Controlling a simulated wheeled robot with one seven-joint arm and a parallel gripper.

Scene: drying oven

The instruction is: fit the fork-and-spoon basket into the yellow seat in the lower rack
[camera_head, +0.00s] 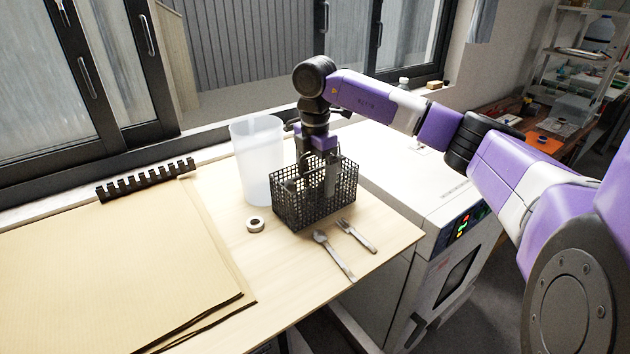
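The black mesh basket (302,210) stands upright on the wooden table. A fork (356,236) and a spoon (332,252) lie on the table just in front of it, outside the basket. My gripper (318,182) points down at the basket from above, its fingers at or inside the open top. The fingers are small and dark against the mesh, so I cannot tell whether they close on a part of the basket. The white drying oven (440,225) stands right of the table, with its front facing right. The lower rack and yellow seat are not in view.
A translucent white bin (257,160) stands close behind the basket on the left. A roll of tape (255,225) lies left of the basket. Large brown sheets (110,260) and a black toothed strip (146,180) cover the left side. Windows line the back.

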